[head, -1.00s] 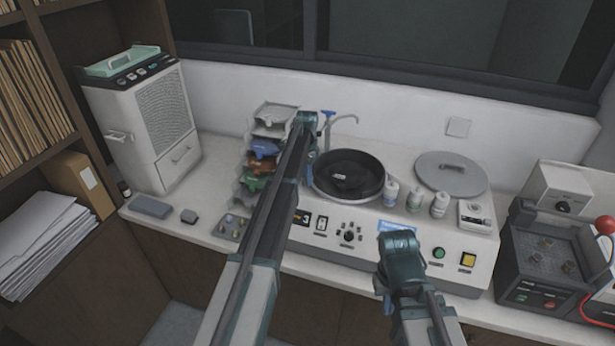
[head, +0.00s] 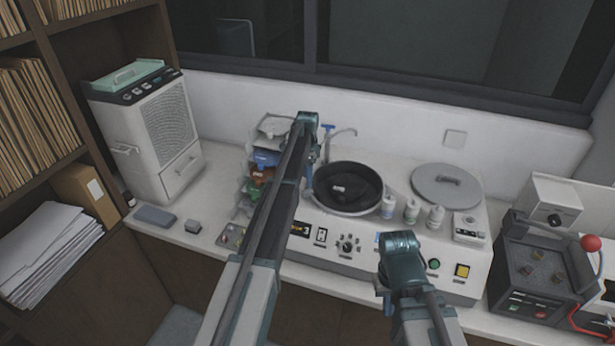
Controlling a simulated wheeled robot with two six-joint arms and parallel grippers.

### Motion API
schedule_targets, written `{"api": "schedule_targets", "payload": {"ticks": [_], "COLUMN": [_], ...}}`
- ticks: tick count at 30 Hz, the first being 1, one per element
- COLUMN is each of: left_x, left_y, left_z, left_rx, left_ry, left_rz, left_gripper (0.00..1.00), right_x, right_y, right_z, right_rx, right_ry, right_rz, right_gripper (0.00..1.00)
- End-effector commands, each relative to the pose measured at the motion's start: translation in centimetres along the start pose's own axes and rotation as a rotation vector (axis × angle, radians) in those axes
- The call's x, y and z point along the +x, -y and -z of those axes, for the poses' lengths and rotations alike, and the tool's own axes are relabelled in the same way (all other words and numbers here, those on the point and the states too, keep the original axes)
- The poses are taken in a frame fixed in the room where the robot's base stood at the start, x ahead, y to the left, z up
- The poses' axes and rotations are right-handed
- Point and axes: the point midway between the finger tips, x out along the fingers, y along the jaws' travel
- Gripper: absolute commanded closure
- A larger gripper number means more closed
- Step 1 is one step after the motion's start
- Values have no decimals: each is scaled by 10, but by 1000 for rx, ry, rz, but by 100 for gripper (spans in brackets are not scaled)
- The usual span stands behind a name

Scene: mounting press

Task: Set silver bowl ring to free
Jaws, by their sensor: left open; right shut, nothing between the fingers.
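The silver bowl ring (head: 383,205) is the thin bright rim around the black round bowl (head: 350,186) on top of the white machine (head: 330,245). A small pale mark shows on the dark disc inside. No setting can be read on the ring. My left gripper (head: 310,170) is open, pointing down at the left side of the bowl; whether it touches the ring cannot be told. My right gripper (head: 386,300) is shut and empty in front of the machine's panel, mostly hidden by its own wrist.
Stacked coloured trays (head: 262,170) stand left, partly behind my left arm. A dark press (head: 541,265) with a red-knobbed lever is far right.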

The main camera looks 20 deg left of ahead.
Motion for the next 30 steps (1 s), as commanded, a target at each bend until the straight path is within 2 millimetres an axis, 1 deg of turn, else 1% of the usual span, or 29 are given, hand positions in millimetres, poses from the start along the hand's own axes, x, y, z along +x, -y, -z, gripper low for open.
{"api": "schedule_targets", "payload": {"ticks": [1,9,13,18,30], "left_x": [-17,-57,-72,-79,-78], "left_y": [0,0,0,1,1], "left_z": [0,0,0,0,0], "left_rx": [0,0,0,0,0], "left_ry": [0,0,0,0,0], "left_rz": [0,1,1,1,1], "left_gripper": [48,48,48,48,48], "right_x": [-16,-57,-72,-79,-77], "right_y": [-2,-5,-6,-6,-6], "right_z": [-1,-4,-5,-5,-5], "right_rx": [2,20,31,38,39], "right_ry": [0,2,2,3,3], "right_rz": [0,2,3,4,4], "right_gripper": [100,100,100,100,100]}}
